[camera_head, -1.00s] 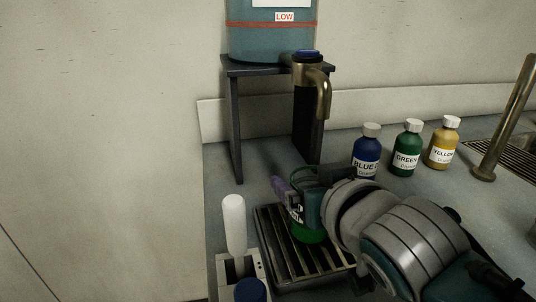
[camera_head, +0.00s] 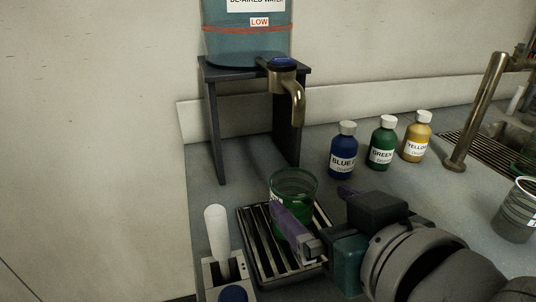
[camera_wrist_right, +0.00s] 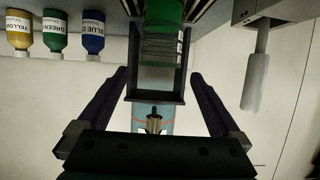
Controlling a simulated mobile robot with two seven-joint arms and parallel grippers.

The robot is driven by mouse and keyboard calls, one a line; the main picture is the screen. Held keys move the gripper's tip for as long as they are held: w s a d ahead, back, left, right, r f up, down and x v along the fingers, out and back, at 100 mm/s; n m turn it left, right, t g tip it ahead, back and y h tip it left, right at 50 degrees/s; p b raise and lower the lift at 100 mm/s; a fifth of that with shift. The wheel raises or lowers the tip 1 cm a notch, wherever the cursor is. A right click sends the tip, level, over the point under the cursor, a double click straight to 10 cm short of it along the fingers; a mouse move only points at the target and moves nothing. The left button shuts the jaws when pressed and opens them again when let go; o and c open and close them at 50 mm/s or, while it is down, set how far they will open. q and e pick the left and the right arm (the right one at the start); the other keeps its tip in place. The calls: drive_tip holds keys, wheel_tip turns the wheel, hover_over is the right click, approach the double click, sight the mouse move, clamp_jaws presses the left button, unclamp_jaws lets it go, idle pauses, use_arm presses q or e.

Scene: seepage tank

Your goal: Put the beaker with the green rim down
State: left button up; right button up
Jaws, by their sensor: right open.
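The beaker with the green rim (camera_head: 293,182) stands upright on the slatted drip tray (camera_head: 258,254), green in its lower part. In the right wrist view the beaker (camera_wrist_right: 160,48) shows upside down, ahead of the fingers. My right gripper (camera_head: 311,202) is open. Its purple fingers are spread, one crossing in front of the beaker in the head view. In the right wrist view the gripper (camera_wrist_right: 159,76) has empty space between its fingertips, and the beaker is beyond them. My left gripper is not in view.
The water tank (camera_head: 246,45) with its tap (camera_head: 292,85) stands on a dark stand (camera_head: 217,135) behind the tray. Blue (camera_head: 343,152), green (camera_head: 382,145) and yellow (camera_head: 417,138) bottles stand right. A white-handled tool (camera_head: 217,235) is left. Another beaker (camera_head: 515,212) is at the right edge.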

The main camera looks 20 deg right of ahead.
drive_tip(key=s+d+f+g, duration=0.2)
drive_tip(key=s+g, duration=0.3)
drive_tip(key=s, duration=0.4)
drive_tip(key=s+d+f+n+g, duration=0.1)
drive_tip(key=s+d+f+g, duration=0.1)
drive_tip(key=s, duration=0.7)
drive_tip(key=f+g, duration=0.1)
drive_tip(key=g, duration=0.1)
drive_tip(key=shift+s+d+n+g, duration=0.15)
drive_tip(key=shift+d+n+g, duration=0.15)
drive_tip(key=shift+d+g, duration=0.1)
